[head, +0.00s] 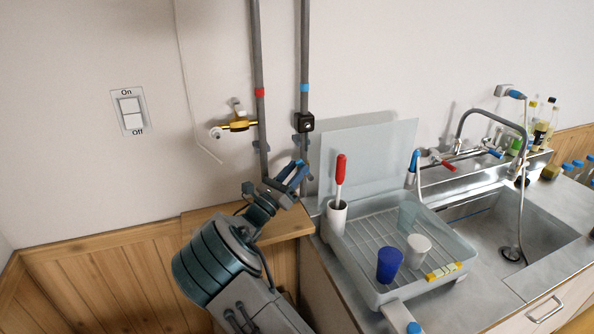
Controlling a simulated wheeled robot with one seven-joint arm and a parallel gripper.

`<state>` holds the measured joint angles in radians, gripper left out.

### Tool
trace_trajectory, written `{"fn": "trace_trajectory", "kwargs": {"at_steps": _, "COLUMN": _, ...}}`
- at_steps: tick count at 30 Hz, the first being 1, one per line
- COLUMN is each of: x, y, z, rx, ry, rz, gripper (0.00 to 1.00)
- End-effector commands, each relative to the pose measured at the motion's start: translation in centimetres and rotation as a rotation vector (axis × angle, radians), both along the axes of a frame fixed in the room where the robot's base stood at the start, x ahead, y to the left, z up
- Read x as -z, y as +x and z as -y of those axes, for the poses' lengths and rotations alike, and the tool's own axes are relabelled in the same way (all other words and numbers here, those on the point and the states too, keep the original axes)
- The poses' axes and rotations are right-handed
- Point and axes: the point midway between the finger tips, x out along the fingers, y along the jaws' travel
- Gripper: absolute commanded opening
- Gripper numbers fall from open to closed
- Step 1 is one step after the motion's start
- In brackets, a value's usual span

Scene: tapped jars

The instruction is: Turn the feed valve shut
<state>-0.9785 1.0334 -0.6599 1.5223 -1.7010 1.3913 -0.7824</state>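A brass valve (239,125) sits on the wall at the red-banded pipe (260,135), with a round whitish end (216,133) at its left and a small pale handle (238,108) on top. A black square fitting (304,122) sits on the blue-banded pipe (304,60) to its right. No label shows which is the feed valve. My gripper (298,174) is below the black fitting and to the lower right of the brass valve, apart from the brass valve. Its two blue fingers point up and right, with a narrow gap between them and nothing seen held.
A wooden ledge (215,216) runs along the wall below the pipes. A dish rack (440,285) with cups and a red-handled tool (340,170) stands to the right, beside the sink (500,225). An On/Off switch (130,111) is at left. The wall around the brass valve is clear.

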Motion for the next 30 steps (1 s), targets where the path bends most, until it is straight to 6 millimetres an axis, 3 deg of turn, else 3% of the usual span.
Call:
{"fn": "trace_trajectory", "kwargs": {"at_steps": 3, "x": 1.4, "y": -1.6, "z": -1.6, "rx": -0.004, "ry": 0.001, "rz": -0.001, "gripper": 0.36}}
{"fn": "trace_trajectory", "kwargs": {"at_steps": 15, "x": 1.0, "y": -8.3, "z": -7.5, "rx": -0.003, "ry": 0.001, "rz": -0.001, "gripper": 0.36}}
{"fn": "trace_trajectory", "kwargs": {"at_steps": 21, "x": 1.0, "y": -9.9, "z": -8.8, "rx": 0.0, "ry": 0.001, "rz": -0.002, "gripper": 0.36}}
{"fn": "trace_trajectory", "kwargs": {"at_steps": 30, "x": 0.9, "y": -10.1, "z": -9.0, "rx": 0.001, "ry": 0.0, "rz": -0.001, "gripper": 0.36}}
